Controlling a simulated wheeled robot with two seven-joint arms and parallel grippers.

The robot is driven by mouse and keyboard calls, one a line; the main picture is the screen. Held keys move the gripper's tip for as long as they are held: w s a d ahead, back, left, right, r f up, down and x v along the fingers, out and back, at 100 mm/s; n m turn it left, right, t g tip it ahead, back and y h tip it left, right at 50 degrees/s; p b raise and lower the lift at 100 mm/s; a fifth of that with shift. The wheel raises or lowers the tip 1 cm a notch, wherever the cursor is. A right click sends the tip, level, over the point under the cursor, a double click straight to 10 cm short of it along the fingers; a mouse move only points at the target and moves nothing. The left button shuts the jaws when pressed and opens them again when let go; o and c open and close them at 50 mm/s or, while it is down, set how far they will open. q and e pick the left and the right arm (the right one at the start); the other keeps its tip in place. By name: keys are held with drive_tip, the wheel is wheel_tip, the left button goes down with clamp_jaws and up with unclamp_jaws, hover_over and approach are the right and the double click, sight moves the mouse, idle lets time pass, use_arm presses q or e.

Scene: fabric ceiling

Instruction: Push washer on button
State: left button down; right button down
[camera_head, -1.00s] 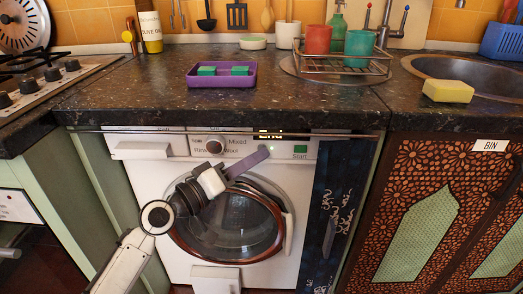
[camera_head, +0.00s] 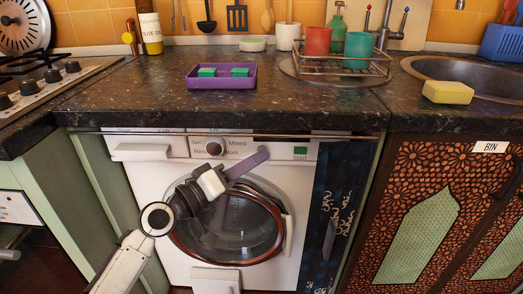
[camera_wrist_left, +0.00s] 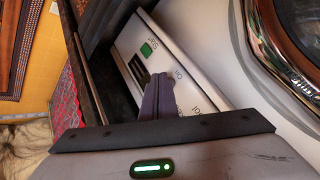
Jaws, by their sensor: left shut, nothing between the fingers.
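The white washer (camera_head: 170,185) stands under the counter, its round door (camera_head: 235,228) shut. Its control panel has a dial (camera_head: 214,148) in the middle and a green start button (camera_head: 300,151) at the right. The display area is dark. My left gripper (camera_head: 263,153) is shut and empty, its fingertips at the panel between the dial and the green button. In the left wrist view the fingers (camera_wrist_left: 158,88) are together over the panel, short of the green button (camera_wrist_left: 146,50). The tips hide the panel behind them; whether they touch is unclear. My right gripper is out of view.
The countertop (camera_head: 130,95) overhangs the panel just above the gripper. A dark patterned towel (camera_head: 338,205) hangs right of the washer. A purple tray (camera_head: 221,82) and a yellow sponge (camera_head: 447,92) lie on the counter.

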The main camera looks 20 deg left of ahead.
use_arm(q)
drive_tip(key=shift+s+d, duration=0.1)
drive_tip(key=shift+s, duration=0.3)
drive_tip(key=s+d+p, duration=0.1)
drive_tip(key=s+p, duration=0.1)
drive_tip(key=s, duration=0.3)
drive_tip(key=shift+s+d, duration=0.35)
drive_tip(key=shift+s, duration=0.05)
